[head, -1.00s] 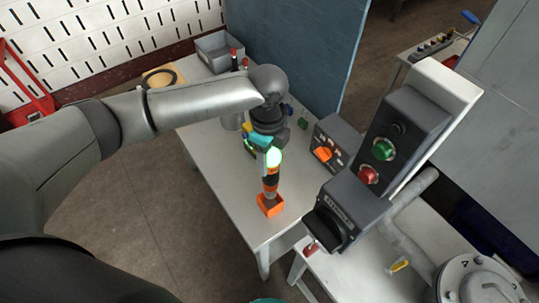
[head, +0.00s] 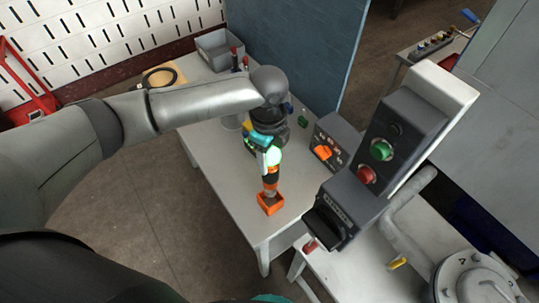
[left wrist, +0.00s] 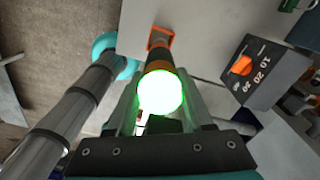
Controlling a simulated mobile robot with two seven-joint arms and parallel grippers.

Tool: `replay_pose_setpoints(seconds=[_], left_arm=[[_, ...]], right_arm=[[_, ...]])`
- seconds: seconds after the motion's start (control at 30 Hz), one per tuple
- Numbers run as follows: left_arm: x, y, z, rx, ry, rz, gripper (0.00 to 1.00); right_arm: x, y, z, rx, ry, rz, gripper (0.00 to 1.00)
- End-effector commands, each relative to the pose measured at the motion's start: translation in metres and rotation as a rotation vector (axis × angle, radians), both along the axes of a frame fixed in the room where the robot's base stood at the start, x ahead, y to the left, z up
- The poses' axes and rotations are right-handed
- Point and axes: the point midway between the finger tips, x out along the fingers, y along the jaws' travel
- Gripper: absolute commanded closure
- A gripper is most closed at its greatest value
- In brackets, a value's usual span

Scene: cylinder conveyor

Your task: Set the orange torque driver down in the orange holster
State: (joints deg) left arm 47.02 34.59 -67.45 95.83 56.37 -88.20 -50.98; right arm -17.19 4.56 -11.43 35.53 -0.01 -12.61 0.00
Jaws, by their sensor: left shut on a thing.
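The orange torque driver (head: 270,182) is upright, with a dark band and a glowing green top. My left gripper (head: 266,158) is shut on it near the green top. The orange holster (head: 270,205) sits near the front corner of the grey table, directly under the driver. The driver's lower end meets the holster's top; I cannot tell how deep it is inside. In the left wrist view the driver (left wrist: 158,68) with its bright green end lies between the fingers and hides part of the holster (left wrist: 160,35). My right gripper is not in view.
A control box with an orange knob (head: 323,152) stands right of the holster. A dark panel with green and red buttons (head: 383,150) stands nearer on the right. A grey bin (head: 216,48) is at the back. The table (head: 222,180) is bare left of the holster.

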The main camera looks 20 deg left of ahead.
Motion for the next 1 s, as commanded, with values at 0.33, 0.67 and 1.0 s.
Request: replay_pose_setpoints(seconds=[0.33, 0.67, 1.0], left_arm=[[0.001, -0.001, -0.005, -0.003, -0.002, 0.000, 1.00], [0.001, -0.001, -0.019, -0.002, -0.001, 0.000, 1.00], [0.001, -0.001, -0.034, -0.003, -0.002, -0.001, 1.00]], right_arm=[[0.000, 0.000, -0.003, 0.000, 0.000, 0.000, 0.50], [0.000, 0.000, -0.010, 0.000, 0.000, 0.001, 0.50], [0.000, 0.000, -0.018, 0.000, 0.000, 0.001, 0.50]])
